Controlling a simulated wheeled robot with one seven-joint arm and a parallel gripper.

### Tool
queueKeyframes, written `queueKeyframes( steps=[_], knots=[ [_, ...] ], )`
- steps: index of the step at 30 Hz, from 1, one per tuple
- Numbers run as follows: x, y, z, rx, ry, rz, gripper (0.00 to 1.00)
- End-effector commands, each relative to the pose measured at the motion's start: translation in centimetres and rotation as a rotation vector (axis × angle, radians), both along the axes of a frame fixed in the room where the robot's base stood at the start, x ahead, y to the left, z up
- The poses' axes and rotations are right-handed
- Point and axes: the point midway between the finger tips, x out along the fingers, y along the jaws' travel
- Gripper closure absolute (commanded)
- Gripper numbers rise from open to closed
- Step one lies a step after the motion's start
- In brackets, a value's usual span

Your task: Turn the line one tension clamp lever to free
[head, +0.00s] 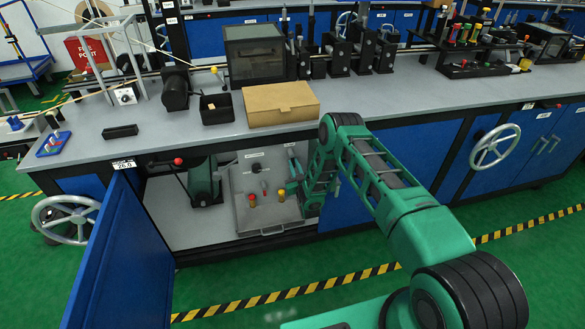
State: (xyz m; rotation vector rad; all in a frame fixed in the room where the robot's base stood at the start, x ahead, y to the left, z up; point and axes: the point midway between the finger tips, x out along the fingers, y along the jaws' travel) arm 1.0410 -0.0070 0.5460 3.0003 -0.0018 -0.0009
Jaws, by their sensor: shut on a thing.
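An open cabinet under the bench holds a grey panel (244,181) with small white labels too small to read. A red-topped part (252,200) and a yellow-topped part (281,194) stand up at its front. A small dark part with a knob (257,168) sits further back. My green arm reaches down into the cabinet's right side. My gripper (304,192) is at the panel's right edge, small and mostly covered by my own arm. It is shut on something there. I cannot make out the held part, or which lever is the line one tension clamp.
A blue cabinet door (125,256) stands open at left. A red-knobbed rod (178,161) and a green machine (205,182) are left of the panel. A cardboard box (281,103) and black bin (217,109) stand on the bench above. Handwheels (495,146) stick out at the bench front.

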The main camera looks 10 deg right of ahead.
Motion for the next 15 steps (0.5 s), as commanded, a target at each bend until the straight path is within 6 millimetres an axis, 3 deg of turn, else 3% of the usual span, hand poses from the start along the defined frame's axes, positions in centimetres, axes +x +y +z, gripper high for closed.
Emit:
queueKeyframes(
  steps=[15],
  knots=[
    [-0.1, -1.5, 0.6, -0.472, 0.002, 0.002, 1.00]
  ],
)
